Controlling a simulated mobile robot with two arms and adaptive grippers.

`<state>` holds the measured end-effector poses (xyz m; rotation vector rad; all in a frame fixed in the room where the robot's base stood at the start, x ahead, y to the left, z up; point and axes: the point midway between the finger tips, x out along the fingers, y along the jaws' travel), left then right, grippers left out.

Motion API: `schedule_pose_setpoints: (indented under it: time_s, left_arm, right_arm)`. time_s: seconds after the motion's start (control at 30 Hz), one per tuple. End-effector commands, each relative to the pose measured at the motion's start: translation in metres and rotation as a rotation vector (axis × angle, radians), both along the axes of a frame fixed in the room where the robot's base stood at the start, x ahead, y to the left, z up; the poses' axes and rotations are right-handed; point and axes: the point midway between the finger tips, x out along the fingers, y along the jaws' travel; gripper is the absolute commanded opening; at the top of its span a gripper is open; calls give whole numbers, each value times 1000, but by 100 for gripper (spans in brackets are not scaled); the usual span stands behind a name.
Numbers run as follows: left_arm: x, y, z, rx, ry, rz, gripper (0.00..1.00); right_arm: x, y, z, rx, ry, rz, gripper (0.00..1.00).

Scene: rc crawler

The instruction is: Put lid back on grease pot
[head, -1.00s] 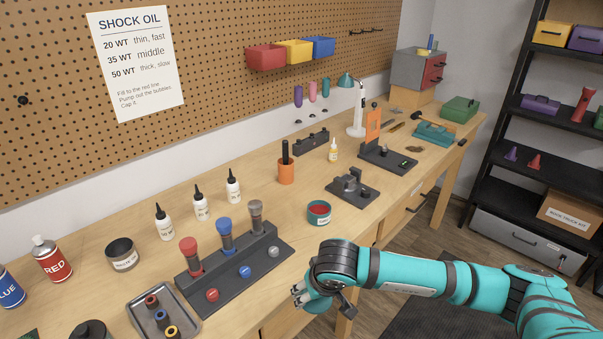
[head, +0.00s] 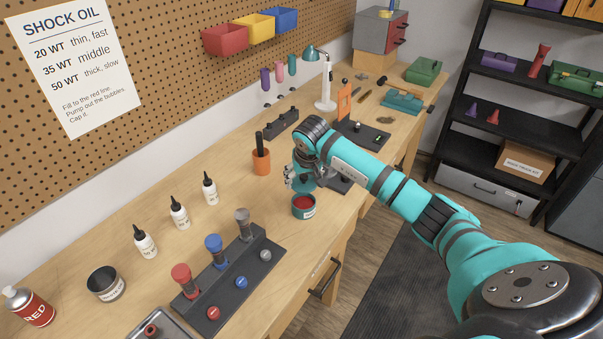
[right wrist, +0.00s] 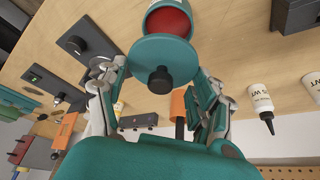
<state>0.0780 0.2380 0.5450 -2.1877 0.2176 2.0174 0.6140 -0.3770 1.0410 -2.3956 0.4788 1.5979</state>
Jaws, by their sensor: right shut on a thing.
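The grease pot (head: 303,210) stands open on the bench, a small teal pot with a pale label and red grease showing. It also shows at the top of the right wrist view (right wrist: 168,20). My right gripper (head: 300,182) is just above and behind the pot, shut on the teal lid (head: 301,186). In the right wrist view the round lid (right wrist: 180,58), with its dark knob (right wrist: 160,80), sits between the two fingers. The lid is apart from the pot in the head view, and part of the red grease stays uncovered. My left gripper is not in view.
An orange cup (head: 261,161) with a dark handle stands left of the gripper. A black shock stand (head: 232,283) and white oil bottles (head: 179,213) are at the lower left. A dark fixture (head: 341,183) is partly hidden behind my arm. Bench around the pot's front is clear.

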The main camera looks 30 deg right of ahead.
Motion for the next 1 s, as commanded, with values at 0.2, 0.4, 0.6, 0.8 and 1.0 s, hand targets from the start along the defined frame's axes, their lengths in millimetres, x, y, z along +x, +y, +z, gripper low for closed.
schedule_pose_setpoints:
  time_s: [0.2, 0.4, 0.6, 0.8, 1.0]
  left_arm:
    - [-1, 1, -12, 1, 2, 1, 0]
    - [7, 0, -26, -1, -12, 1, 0]
    - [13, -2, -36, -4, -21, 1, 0]
    - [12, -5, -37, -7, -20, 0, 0]
    - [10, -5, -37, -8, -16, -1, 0]
  right_arm:
    - [0, 1, -22, 2, 1, 1, 45]
    - [0, 0, -43, -1, -1, 0, 45]
    - [0, 0, -55, 0, -1, 0, 45]
    - [0, 0, -56, 0, 0, 0, 45]
    - [0, 0, -56, 0, 0, 0, 45]
